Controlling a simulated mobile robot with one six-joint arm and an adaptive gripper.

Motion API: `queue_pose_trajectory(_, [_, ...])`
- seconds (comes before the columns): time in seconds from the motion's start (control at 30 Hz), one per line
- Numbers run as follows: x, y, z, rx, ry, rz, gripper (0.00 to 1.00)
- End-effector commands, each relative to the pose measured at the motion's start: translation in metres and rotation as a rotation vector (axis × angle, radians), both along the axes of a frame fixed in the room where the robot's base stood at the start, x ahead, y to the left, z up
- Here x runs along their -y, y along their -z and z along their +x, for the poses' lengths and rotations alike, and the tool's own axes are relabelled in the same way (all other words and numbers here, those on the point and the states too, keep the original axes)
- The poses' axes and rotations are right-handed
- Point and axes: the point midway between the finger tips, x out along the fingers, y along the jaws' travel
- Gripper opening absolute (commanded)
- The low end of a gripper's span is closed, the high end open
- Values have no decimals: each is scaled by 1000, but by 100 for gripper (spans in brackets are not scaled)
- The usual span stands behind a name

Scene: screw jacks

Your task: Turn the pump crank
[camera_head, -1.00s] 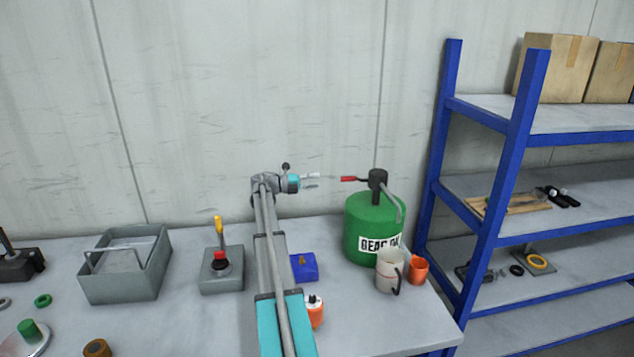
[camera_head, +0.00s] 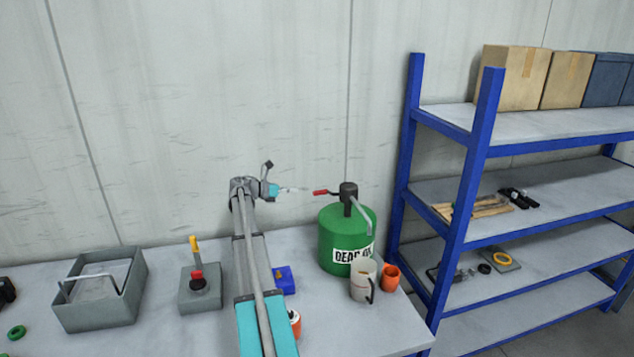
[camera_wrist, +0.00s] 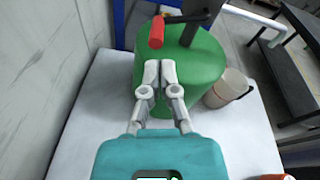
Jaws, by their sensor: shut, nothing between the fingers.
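The pump is a green drum (camera_head: 334,238) with a "GEAR OIL" label, standing on the bench; it fills much of the wrist view (camera_wrist: 205,62). Its dark pump head (camera_head: 348,190) carries a crank with a red handle (camera_head: 321,192) pointing left, and a grey spout bends down on the right. In the wrist view the red handle (camera_wrist: 157,32) stands just beyond my fingertips. My gripper (camera_head: 304,189) is shut and empty, level with the handle and just left of it. The fingertips (camera_wrist: 159,70) lie together; a small gap to the handle appears to remain.
A beige mug (camera_head: 363,281) and an orange cup (camera_head: 390,278) stand by the drum's front right. A blue block (camera_head: 285,279), a grey box with a yellow-tipped lever (camera_head: 199,292) and a grey bin (camera_head: 98,312) are on the bench. A blue shelf rack (camera_head: 462,190) rises at right.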

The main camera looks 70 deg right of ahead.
Motion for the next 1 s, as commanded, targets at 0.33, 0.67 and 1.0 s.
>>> queue_pose_trajectory(0.33, [1, -18, -8, 387, 94, -304, 0])
queue_pose_trajectory(0.67, [2, -32, -15, 752, 223, -593, 0])
queue_pose_trajectory(1.0, [1, -46, -21, 1113, 398, -891, 0])
